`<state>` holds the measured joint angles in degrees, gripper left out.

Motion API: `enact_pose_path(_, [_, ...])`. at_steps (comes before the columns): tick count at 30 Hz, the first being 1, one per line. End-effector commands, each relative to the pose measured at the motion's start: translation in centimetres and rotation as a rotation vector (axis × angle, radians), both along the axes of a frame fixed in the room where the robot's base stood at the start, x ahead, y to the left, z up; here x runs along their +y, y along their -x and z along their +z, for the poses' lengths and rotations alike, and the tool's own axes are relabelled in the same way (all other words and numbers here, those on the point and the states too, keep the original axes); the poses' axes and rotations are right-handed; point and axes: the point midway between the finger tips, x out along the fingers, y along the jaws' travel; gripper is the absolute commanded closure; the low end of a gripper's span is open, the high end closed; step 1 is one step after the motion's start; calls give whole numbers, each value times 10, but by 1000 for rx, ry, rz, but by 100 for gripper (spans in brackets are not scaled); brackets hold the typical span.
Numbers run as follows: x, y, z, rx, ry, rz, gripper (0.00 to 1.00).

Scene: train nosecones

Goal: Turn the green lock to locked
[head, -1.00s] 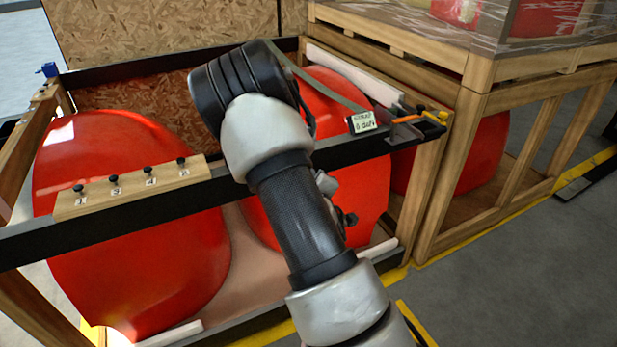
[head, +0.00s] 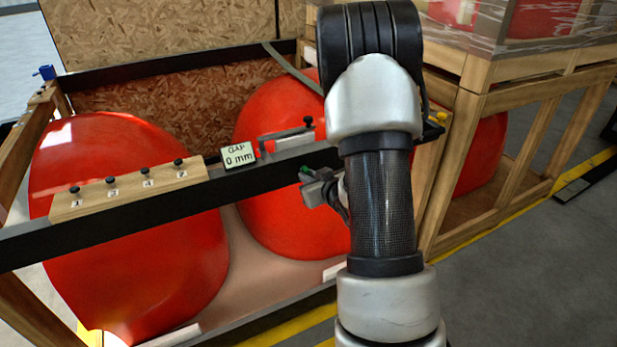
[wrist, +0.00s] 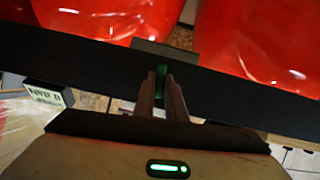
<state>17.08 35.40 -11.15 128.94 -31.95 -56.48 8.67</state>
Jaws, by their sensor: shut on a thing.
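The green lock (wrist: 161,73) is a small green piece at the dark beam, between my fingertips in the wrist view. In the head view a bit of green (head: 304,170) shows at the front of the beam. My gripper (wrist: 162,88) is shut on the lock; in the head view it is a grey shape (head: 322,190) just below the beam, partly behind my arm. The lock's markings and exact angle are not readable.
A small display (head: 238,155) reading "GAP 0 mm" stands on the dark beam (head: 130,226). A wooden strip (head: 130,189) with several black knobs lies left. Red nosecones (head: 130,250), (head: 285,200) fill the crate. A wooden stand (head: 440,190) is at right.

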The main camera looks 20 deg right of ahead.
Motion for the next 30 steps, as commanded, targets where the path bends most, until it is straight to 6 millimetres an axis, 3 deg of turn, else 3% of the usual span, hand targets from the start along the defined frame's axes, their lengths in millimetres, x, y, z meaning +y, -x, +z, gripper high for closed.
enact_pose_path(9, [-1, 0, 0, 5, -105, 0, 100])
enact_pose_path(24, [-1, 0, 0, 5, -121, -1, 100])
enact_pose_path(25, [-1, 0, 0, 5, -121, -1, 86])
enact_pose_path(27, [-1, 0, 0, 5, -121, -1, 74])
enact_pose_path(30, [-1, 0, 0, 4, -121, 0, 70])
